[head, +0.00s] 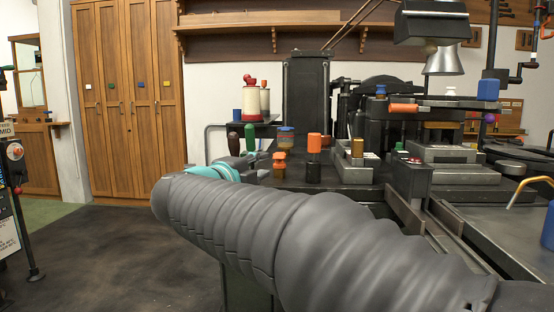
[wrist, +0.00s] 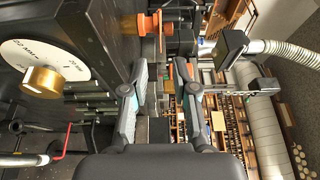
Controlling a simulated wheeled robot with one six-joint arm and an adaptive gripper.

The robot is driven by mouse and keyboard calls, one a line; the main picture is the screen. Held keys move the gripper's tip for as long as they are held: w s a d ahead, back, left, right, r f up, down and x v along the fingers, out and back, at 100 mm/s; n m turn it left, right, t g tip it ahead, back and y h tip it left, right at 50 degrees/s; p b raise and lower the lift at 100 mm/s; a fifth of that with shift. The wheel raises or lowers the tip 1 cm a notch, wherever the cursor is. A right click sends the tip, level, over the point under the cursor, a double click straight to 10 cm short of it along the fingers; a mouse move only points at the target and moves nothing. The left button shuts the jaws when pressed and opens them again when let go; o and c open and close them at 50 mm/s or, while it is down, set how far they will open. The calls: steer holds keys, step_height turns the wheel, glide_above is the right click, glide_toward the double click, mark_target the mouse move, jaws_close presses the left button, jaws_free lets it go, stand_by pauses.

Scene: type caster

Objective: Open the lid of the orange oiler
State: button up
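A small orange piece with a knobbed top (head: 279,165) stands on the machine's dark table in the head view. A taller piece with an orange cap on a black body (head: 314,143) stands just right of it. I cannot tell for sure which is the oiler. My gripper (head: 262,164) is left of the small orange piece and close to it, partly behind my arm. In the wrist view my gripper (wrist: 160,78) is open, its two fingers apart with nothing seen held between them. An orange piece (wrist: 147,24) shows at the top, beyond the fingertips.
A green-handled piece (head: 250,138) and a dark brown one (head: 234,144) stand behind my gripper. A blue-topped piece (head: 286,138) stands behind the orange ones. A brass-topped block (head: 357,150) is to the right. Dark machine parts crowd the right; the floor at left is open.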

mark_target(276, 158)
steer(key=x, duration=0.8)
steer(key=shift+a, duration=0.1)
jaws_close()
